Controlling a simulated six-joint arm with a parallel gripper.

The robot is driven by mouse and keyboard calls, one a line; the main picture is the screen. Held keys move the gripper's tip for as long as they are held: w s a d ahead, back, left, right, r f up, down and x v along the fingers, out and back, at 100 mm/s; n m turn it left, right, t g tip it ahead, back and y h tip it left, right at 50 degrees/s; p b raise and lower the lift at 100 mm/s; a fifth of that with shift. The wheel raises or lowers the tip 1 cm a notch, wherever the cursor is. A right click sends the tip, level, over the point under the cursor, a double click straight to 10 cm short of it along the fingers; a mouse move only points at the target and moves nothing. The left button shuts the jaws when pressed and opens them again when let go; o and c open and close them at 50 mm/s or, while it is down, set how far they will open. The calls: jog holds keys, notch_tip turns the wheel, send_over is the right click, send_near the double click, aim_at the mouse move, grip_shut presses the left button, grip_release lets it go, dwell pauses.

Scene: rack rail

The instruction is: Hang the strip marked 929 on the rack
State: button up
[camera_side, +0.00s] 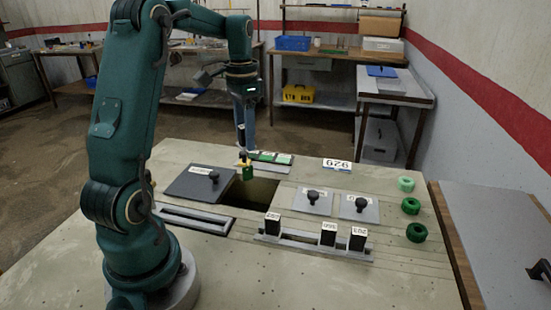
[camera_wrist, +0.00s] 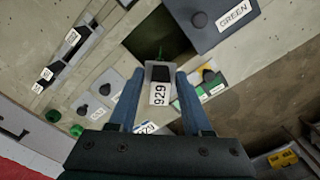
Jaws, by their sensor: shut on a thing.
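The strip marked 929 (camera_wrist: 158,92) is between my gripper's (camera_wrist: 160,98) two blue fingers in the wrist view. Its white label faces the camera, and a dark patch shows above the label. In the side view my gripper (camera_side: 243,150) points down over the table near the dark opening. A small green and yellow piece shows at its tips; I cannot read a label there. The rack rail (camera_side: 300,236) is at the front right, apart from my gripper. Several dark strips with white labels stand on it, and they also show at the left of the wrist view (camera_wrist: 60,60).
A dark opening (camera_side: 255,192) lies beside a grey lid (camera_side: 195,185) with a black knob. Two smaller knobbed lids (camera_side: 312,201) stand behind the rail. Green rings (camera_side: 411,206) lie on the right. A number card (camera_side: 338,164) and green labelled pieces (camera_side: 270,157) lie at the back.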

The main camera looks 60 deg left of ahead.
jog(key=w+d+m, duration=0.1)
jog(key=d+m, duration=0.8)
jog(key=d, duration=1)
jog(key=shift+w+d+f, duration=0.15)
jog(key=shift+w+f, duration=0.2)
jog(key=shift+f, duration=0.3)
jog(key=shift+f, duration=5.5)
jog(key=o, duration=1.2)
